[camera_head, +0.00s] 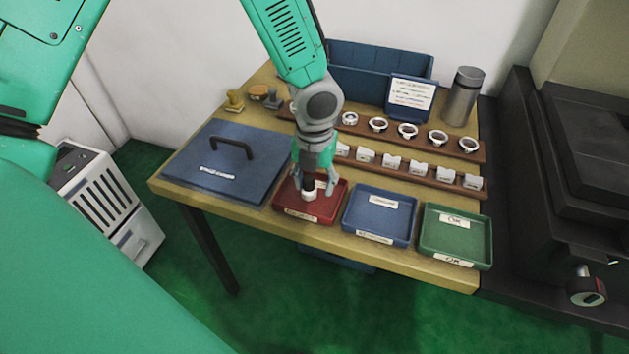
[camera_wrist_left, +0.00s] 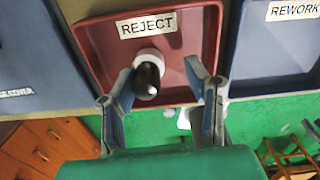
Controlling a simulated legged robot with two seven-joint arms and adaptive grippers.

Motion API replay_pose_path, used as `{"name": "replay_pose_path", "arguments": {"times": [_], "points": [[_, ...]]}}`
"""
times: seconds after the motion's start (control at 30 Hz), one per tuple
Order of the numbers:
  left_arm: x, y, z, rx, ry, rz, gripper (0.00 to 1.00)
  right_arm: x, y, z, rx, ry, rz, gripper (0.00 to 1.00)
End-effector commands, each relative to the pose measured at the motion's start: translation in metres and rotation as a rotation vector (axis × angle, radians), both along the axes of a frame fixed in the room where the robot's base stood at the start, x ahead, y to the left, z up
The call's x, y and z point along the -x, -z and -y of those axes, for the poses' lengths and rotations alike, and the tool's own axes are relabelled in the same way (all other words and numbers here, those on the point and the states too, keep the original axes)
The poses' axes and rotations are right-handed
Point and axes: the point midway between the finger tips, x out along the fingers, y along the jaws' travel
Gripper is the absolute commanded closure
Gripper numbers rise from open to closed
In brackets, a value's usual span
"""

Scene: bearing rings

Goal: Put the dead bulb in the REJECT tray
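The red REJECT tray (camera_head: 334,205) is at the table's front, right of a blue lid; its label shows in the left wrist view (camera_wrist_left: 184,42). A small piece with a white collar and dark middle, apparently the bulb (camera_wrist_left: 148,75), is seen against the tray floor in the left wrist view. Its white part (camera_head: 308,195) shows below my gripper in the head view. My left gripper (camera_head: 315,188) points down over the tray. Its fingers (camera_wrist_left: 165,100) are spread, with the piece between them nearer the left finger and a gap on the right. My right gripper is not in view.
A blue REWORK tray (camera_head: 380,233) and a green tray (camera_head: 455,253) stand to the right. Behind are wooden racks with rings (camera_head: 408,130) and white blocks (camera_head: 391,163). A blue bin (camera_head: 365,70) and metal cylinder (camera_head: 463,97) stand at the back. A handled blue lid (camera_head: 195,180) lies left.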

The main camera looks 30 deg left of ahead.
Motion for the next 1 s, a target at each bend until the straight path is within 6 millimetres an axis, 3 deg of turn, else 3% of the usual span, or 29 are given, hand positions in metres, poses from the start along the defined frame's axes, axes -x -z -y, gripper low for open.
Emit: {"name": "replay_pose_path", "arguments": {"times": [0.27, 0.7, 1.0], "points": [[-0.001, -0.014, -0.004, 0.007, -0.004, 0.002, 0.57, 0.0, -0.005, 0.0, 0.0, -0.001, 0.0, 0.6], [-0.001, -0.103, 0.002, 0.001, -0.003, 0.003, 0.57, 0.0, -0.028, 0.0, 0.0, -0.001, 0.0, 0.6], [-0.001, -0.12, -0.002, 0.003, -0.003, -0.001, 0.57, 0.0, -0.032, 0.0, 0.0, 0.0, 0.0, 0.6]]}}
